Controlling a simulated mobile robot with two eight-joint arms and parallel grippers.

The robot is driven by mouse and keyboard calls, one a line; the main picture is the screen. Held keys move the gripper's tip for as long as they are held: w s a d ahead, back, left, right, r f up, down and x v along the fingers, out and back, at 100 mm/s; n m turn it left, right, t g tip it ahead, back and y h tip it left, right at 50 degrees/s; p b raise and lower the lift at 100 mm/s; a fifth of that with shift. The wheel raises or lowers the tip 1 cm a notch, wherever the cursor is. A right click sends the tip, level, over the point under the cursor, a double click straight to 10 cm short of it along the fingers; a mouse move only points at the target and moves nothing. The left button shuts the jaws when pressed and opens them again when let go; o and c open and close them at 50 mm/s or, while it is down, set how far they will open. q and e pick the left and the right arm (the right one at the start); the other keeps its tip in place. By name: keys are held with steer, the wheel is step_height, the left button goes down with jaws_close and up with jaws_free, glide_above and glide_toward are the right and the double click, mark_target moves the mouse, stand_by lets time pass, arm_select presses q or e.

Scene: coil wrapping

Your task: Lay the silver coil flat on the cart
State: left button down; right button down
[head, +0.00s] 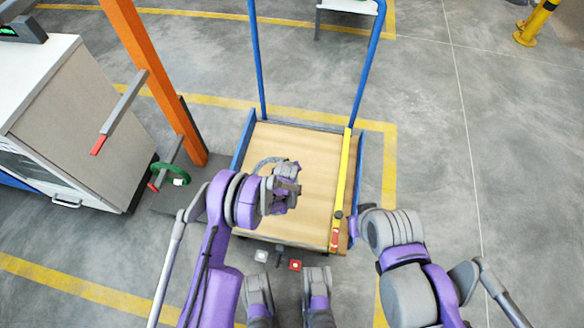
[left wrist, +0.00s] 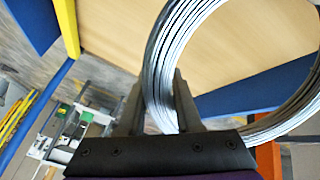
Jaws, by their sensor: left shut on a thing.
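The silver coil (left wrist: 168,60) is a ring of many bright wire turns. In the left wrist view its near side passes between the two fingers of my left gripper (head: 287,186), which is shut on it. In the head view only a thin grey arc of the coil (head: 262,162) shows; my left wrist hides the rest. I cannot tell whether the coil touches the deck. My right arm is at the right of the cart; its fingers do not show.
A yellow bar (head: 345,185) with a red end lies along the cart's right side. Tall blue posts (head: 258,60) rise at the cart's far end. An orange post (head: 155,75) with arms, one holding a green ring (head: 170,172), and a white cabinet (head: 75,110) stand left.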

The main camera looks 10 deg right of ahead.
arm_select(q)
steer(key=shift+f+b, duration=3.65)
steer(key=shift+f, duration=1.1)
steer(key=c, duration=0.5)
jaws_free()
steer(key=p+v, duration=0.2)
steer(key=v, duration=0.8)
steer(key=shift+s+r, duration=0.2)
steer(key=shift+r, duration=0.15)
steer(key=shift+a, duration=0.1)
